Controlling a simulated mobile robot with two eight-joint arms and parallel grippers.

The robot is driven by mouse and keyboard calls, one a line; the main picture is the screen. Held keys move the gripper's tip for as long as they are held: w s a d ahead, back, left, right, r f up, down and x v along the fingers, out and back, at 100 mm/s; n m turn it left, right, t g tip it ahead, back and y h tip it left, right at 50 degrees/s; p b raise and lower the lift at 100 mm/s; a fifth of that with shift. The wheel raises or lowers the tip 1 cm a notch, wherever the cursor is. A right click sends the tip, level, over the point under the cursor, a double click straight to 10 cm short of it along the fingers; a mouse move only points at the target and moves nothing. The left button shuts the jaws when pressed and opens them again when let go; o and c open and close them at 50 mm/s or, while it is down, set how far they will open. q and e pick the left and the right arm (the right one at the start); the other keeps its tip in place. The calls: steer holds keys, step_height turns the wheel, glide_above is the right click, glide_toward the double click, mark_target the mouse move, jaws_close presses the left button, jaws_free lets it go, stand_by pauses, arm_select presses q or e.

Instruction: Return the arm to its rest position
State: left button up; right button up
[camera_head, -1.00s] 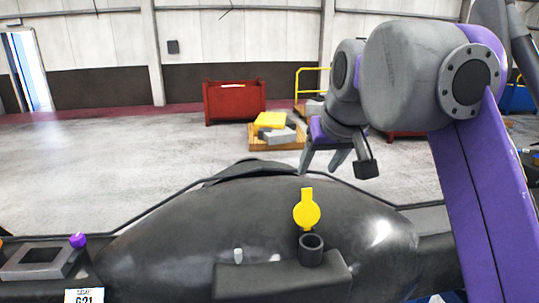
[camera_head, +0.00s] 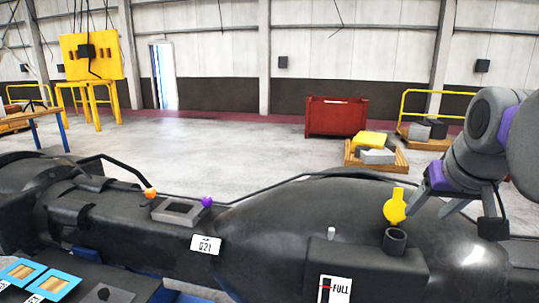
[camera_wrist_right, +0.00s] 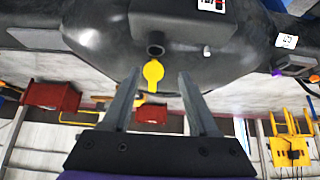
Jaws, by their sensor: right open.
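My right arm (camera_head: 475,140) comes in from the right edge in the head view, with its gripper (camera_head: 438,206) pointing down. Its two grey fingers are apart with nothing between them. The gripper is just right of a yellow flip cap (camera_head: 395,207), which stands up behind a short black filler neck (camera_head: 395,240) on the big dark machine body (camera_head: 300,215). In the right wrist view the open fingers (camera_wrist_right: 160,80) frame the same yellow cap (camera_wrist_right: 153,73), and no contact is visible. My left gripper is out of view.
A cable runs along the body's back edge. Behind stand a red bin (camera_head: 336,118), a pallet (camera_head: 378,160) with yellow and grey blocks, and a yellow stand (camera_head: 92,60). The floor between is clear.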

steer(key=a+f+n, duration=0.1)
steer(key=a+f, duration=0.3)
steer(key=f, duration=1)
steer(key=s+a+f, duration=0.1)
steer(key=s+f, duration=0.2)
steer(key=f, duration=0.6)
steer(key=s+a+f+n+y, duration=0.1)
steer(key=s+f, duration=0.3)
steer(key=f, duration=0.4)
steer(key=s+a+f, duration=0.3)
steer(key=s+f, duration=0.1)
steer(key=f, duration=0.5)
steer(key=shift+a+f+n+g, duration=0.25)
steer(key=shift+f+n+g, duration=0.05)
steer(key=shift+c, duration=0.6)
steer(key=shift+d, duration=0.1)
steer(key=shift+c, duration=0.2)
